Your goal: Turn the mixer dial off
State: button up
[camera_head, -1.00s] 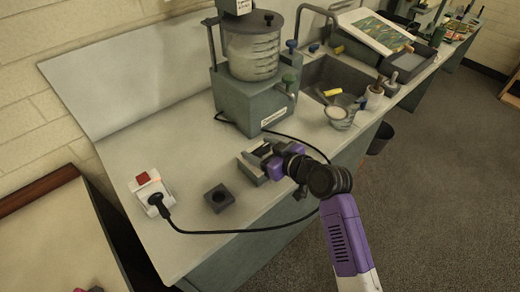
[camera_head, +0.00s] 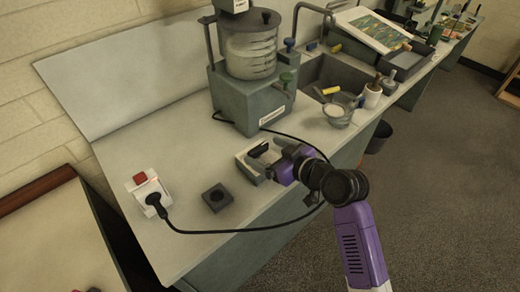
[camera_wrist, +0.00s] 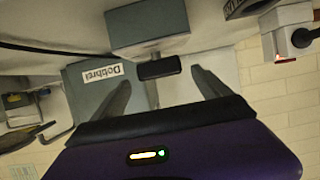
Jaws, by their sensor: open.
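The mixer (camera_head: 252,98) stands on the counter, a grey-green base under a clear vessel, with a green knob (camera_head: 287,79) on its side. A small pale grey box (camera_head: 243,163) sits on the counter in front of it. In the wrist view, a grey block (camera_wrist: 147,25) carries a black bar-shaped knob (camera_wrist: 160,68); I cannot tell for sure that this is the mixer dial. My gripper (camera_head: 262,158) is over the small box. In the wrist view my gripper (camera_wrist: 162,80) is open, fingers apart on either side of the black knob, without visible contact.
A white socket box (camera_head: 148,190) with a red switch (camera_head: 139,178) and a black plug stands at the left. Its cable (camera_head: 235,229) loops along the counter's front edge. A dark square block (camera_head: 216,198) lies between. A glass bowl (camera_head: 338,113) and sink are at the right.

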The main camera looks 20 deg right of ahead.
jog(key=v, duration=0.4)
dwell(0.4)
jog(key=s+d+r+m+t+h, duration=0.3)
jog(key=d+r+m+t+h, duration=0.1)
jog(key=d, duration=0.1)
jog(key=s+a+f+g, duration=0.1)
jog(key=s+a, duration=0.2)
jog(key=s, duration=1.4)
jog(key=s+a+f+g, duration=0.1)
jog(key=s+a, duration=0.3)
jog(key=s, duration=1.3)
jog(key=shift+a+f, duration=0.2)
jog(key=shift+f, duration=0.05)
